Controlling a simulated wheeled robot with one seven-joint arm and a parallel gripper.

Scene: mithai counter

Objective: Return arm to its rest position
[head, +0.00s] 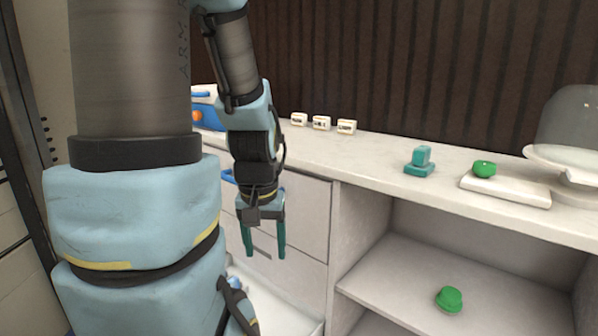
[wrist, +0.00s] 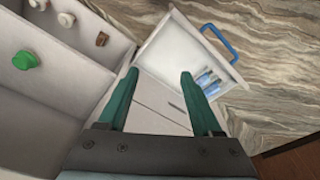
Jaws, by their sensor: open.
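My gripper (head: 263,240) hangs pointing down in front of the white drawer fronts of the counter, below the countertop's edge. Its two green fingers are apart, with nothing between them. In the wrist view my gripper (wrist: 157,85) is also open and empty, above an open white drawer (wrist: 165,45) with a blue handle (wrist: 219,43). Several small blue-and-white items (wrist: 208,82) lie in that drawer. My arm crosses the left half of the head view and hides part of the counter.
The countertop (head: 385,160) holds a teal block-shaped thing (head: 420,161), a green lump (head: 484,168) on a white slab (head: 505,190), a glass dome (head: 572,118) and small white signs (head: 321,123). Another green lump (head: 449,299) sits on the shelf below.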

